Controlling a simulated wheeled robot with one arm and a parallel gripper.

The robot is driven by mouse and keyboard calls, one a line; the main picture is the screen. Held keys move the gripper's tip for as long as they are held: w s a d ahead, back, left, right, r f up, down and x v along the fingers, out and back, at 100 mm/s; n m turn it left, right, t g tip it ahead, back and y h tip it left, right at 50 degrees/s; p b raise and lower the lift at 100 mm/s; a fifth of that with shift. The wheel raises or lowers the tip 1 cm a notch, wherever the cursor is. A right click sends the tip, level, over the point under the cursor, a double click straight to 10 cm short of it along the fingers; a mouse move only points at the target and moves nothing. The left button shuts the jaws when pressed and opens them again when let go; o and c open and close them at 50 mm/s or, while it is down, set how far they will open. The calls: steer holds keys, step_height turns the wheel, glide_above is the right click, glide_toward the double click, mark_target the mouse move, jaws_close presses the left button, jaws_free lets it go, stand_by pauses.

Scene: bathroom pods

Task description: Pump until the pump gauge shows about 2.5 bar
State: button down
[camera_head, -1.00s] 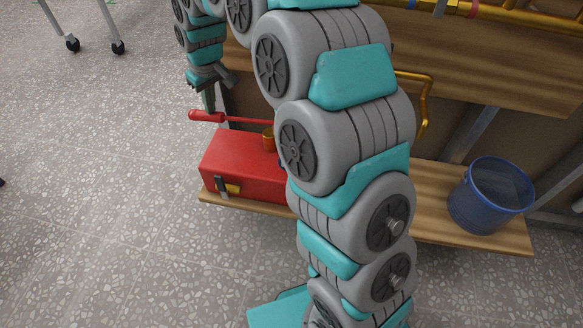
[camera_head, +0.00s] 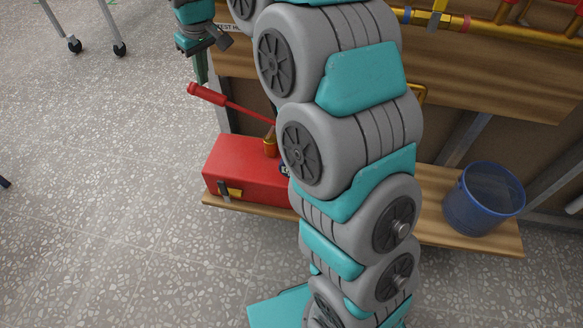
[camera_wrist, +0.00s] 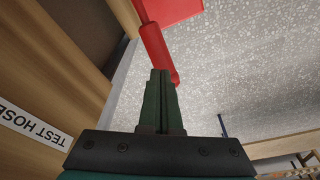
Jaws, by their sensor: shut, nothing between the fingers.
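The red pump (camera_head: 245,172) is a box on the low wooden shelf, with a brass fitting (camera_head: 270,146) on top. Its lever slopes up to the left, ending in a thick red grip (camera_head: 207,94). My gripper (camera_head: 202,81) is shut and empty, pointing down at the grip's outer end. In the wrist view, the fingertips (camera_wrist: 161,72) overlap the red grip (camera_wrist: 154,45); I cannot tell if they touch it. A small part of the gauge (camera_head: 285,170) shows beside my arm, which hides the rest; no reading can be made out.
A blue bucket (camera_head: 483,199) stands at the shelf's right end. The wooden bench (camera_head: 490,82) above carries brass pipework (camera_head: 480,24). A "TEST HOSE" label (camera_wrist: 30,124) is on the bench edge. The speckled floor to the left is clear near the pump.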

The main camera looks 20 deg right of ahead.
stand_by(0.3)
stand_by(1.9)
steer(key=s+d+b+x, duration=0.15)
steer(key=b+x, duration=0.25)
steer(key=x, duration=0.8)
steer(key=p+v, duration=0.1)
steer(key=v, duration=0.3)
steer(key=w+a+p+v, duration=0.1)
steer(key=v, duration=0.3)
steer(key=p+v, duration=0.2)
steer(key=v, duration=0.1)
steer(key=shift+w+a+r, duration=0.15)
steer(key=shift+a+r, duration=0.05)
steer(key=shift+r, duration=0.4)
stand_by(1.4)
steer(key=shift+r, duration=0.15)
stand_by(2.0)
